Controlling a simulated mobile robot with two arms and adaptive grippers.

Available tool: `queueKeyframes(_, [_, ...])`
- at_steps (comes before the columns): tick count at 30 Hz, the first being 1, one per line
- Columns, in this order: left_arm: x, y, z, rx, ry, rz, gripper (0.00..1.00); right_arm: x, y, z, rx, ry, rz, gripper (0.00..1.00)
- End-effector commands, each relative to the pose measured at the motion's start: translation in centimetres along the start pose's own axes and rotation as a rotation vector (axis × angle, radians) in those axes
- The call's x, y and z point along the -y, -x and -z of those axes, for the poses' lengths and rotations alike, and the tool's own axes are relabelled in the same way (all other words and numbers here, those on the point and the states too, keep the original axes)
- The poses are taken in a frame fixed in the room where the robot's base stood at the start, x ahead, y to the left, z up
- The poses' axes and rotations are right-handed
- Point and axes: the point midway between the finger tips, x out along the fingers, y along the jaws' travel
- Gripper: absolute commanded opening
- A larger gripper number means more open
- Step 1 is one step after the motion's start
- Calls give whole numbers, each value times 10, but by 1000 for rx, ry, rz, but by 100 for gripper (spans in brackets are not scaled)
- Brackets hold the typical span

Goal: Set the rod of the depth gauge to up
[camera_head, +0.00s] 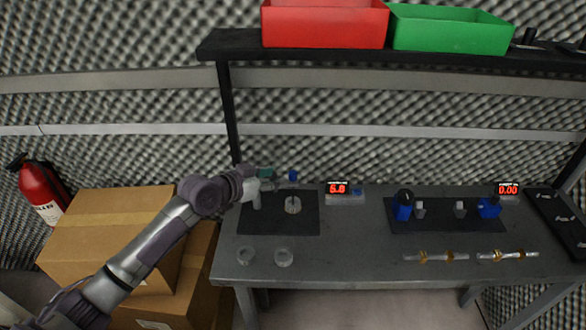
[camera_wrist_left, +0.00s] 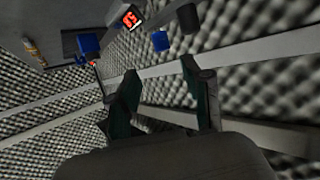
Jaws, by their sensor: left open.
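The depth gauge appears to be the small stand on the left black mat (camera_head: 255,226), with a blue part (camera_head: 293,175) above a pale round piece (camera_head: 293,205). A red-lit display (camera_head: 338,188) reading 5.0 stands just right of it. The rod is too small to make out its position. My left gripper (camera_head: 266,172) is open, at the back of the mat left of the blue part, apart from it. In the left wrist view, the open fingers (camera_wrist_left: 158,72) hold nothing. A blue block (camera_wrist_left: 88,42) and the display (camera_wrist_left: 130,18) show beyond them. My right gripper is not in view.
A second black mat (camera_head: 440,222) holds a blue-ended fixture, with brass-banded shafts (camera_head: 436,257) in front. A shelf (camera_head: 440,57) with red and green bins is above. Cardboard boxes (camera_head: 110,230) stand left.

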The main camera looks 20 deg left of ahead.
Motion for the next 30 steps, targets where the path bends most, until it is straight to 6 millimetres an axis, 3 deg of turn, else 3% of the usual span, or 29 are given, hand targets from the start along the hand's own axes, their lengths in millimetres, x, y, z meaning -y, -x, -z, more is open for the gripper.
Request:
queueKeyframes(5, [0,-38,3,-1,2,0,49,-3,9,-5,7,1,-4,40])
queueKeyframes(12, [0,-72,0,1,1,1,49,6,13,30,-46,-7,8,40])
queueKeyframes(26, [0,-83,-1,1,-2,0,49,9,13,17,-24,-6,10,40])
queueKeyframes(30, [0,-83,-1,1,-2,0,28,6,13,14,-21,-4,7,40])
